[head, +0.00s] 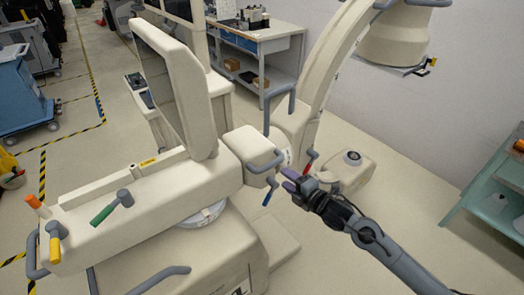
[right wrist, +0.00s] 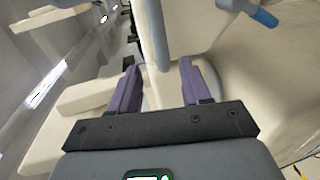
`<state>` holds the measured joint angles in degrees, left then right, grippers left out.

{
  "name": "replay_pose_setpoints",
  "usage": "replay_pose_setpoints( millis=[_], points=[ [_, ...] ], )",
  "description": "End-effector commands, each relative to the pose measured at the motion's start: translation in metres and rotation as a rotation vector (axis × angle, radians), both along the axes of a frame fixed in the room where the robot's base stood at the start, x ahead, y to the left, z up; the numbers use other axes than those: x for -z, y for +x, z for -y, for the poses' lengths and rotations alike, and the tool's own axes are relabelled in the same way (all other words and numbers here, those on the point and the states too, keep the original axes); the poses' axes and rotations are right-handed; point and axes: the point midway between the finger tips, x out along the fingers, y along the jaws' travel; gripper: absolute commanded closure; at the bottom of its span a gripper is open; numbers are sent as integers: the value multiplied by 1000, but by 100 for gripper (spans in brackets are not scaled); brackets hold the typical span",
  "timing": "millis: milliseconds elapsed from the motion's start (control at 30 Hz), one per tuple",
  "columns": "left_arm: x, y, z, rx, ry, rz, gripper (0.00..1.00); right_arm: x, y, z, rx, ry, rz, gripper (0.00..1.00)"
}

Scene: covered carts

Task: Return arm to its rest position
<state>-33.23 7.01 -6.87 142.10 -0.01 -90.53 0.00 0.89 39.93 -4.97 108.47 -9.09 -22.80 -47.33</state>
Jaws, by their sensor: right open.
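My right gripper (head: 290,179) is in the middle of the head view, its arm coming in from the lower right. Its purple fingers point left, near a blue-tipped lever (head: 270,190) and a red-tipped lever (head: 310,160) on the cream machine (head: 150,195). In the right wrist view the two fingers (right wrist: 158,88) stand apart with nothing held between them. A grey bar and cream surfaces show beyond them, and the blue lever tip (right wrist: 263,17) is at the upper right. I cannot tell whether the fingers touch the machine. My left gripper is not in view.
The cream machine carries green (head: 104,215) and yellow (head: 55,245) handles at the left. A curved cream arm (head: 325,60) rises behind my gripper. A teal shelf (head: 490,195) stands at the right edge. A workbench (head: 262,45) is at the back. Floor shows clear at the lower right.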

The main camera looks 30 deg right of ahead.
Motion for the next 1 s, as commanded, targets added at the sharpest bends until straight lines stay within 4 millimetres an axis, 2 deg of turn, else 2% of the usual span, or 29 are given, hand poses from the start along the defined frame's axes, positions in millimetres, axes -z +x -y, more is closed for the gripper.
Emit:
replay_pose_setpoints(
  millis=[167, 267, 333, 467, 567, 600, 700, 800, 1000],
  points=[
    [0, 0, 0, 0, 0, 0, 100, 16, -7, -2, 0, 5, -27, 52],
    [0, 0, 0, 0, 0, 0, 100, 45, -20, -10, 0, 35, -73, 52],
    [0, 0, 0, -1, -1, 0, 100, 70, -36, -24, -5, 74, -114, 52],
    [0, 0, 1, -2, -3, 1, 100, 112, -83, -70, -7, 191, -200, 52],
    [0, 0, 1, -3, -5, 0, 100, 138, -133, -105, 75, 345, -335, 52],
    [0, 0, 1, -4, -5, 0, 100, 146, -157, -117, 135, 425, -408, 52],
    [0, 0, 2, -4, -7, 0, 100, 154, -209, -136, 326, 627, -590, 52],
    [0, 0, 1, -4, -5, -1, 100, 151, -248, -142, 515, 787, -731, 52],
    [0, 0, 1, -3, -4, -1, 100, 134, -296, -139, 843, 982, -897, 52]
  ],
)
